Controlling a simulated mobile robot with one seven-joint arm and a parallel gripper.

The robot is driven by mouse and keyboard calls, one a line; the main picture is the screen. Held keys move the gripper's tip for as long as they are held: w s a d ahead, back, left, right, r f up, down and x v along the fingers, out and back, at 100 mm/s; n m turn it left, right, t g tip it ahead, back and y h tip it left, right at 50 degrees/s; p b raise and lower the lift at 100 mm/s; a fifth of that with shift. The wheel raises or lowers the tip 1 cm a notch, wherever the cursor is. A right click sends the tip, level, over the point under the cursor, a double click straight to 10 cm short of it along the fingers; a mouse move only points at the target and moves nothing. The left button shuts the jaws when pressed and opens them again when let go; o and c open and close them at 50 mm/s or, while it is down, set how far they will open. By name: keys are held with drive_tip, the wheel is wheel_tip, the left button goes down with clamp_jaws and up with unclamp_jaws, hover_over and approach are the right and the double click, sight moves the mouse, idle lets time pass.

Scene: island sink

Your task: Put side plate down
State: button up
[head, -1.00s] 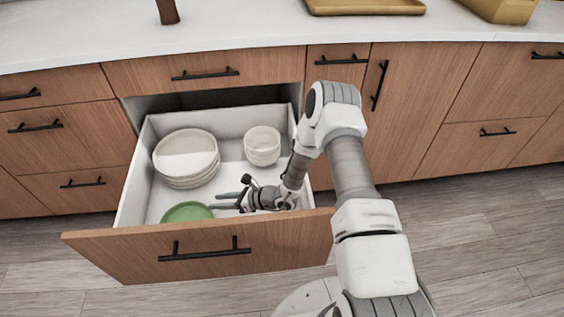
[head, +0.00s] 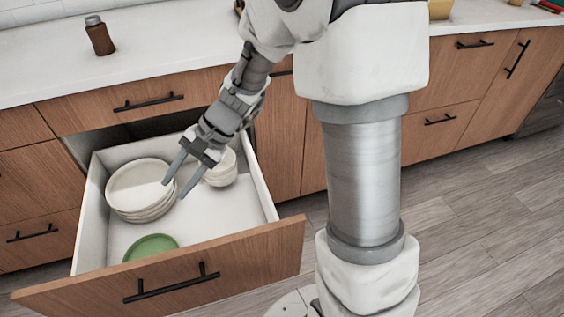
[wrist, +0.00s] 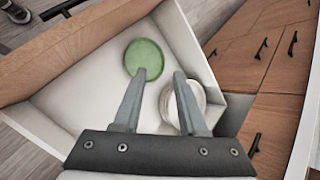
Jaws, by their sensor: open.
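The green side plate (head: 151,246) lies flat on the floor of the open drawer (head: 222,222), near its front panel. It also shows in the wrist view (wrist: 144,57), beyond my fingertips. My gripper (head: 174,190) is open and empty above the drawer, with its fingers pointing down and left. It is apart from the green plate. In the wrist view, nothing is between the fingers (wrist: 160,74).
A stack of white plates (head: 138,188) stands in the drawer's left back, and white bowls (head: 223,175) stand at the right back. The drawer floor right of the green plate is clear. A brown bottle (head: 100,38) stands on the counter (head: 165,55).

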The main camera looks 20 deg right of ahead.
drive_tip(key=s+d+r+n+t+h, duration=0.5)
drive_tip(key=s+d+r+n+h, duration=0.3)
drive_tip(key=s+d+r, duration=0.5)
drive_tip(key=s+d, duration=0.2)
drive_tip(key=d, duration=0.1)
drive_tip(key=shift+s+d+r+t+h, duration=0.15)
drive_tip(key=shift+s+t+h, duration=0.15)
drive_tip(key=shift+t, duration=0.1)
drive_tip(key=shift+r, duration=0.15)
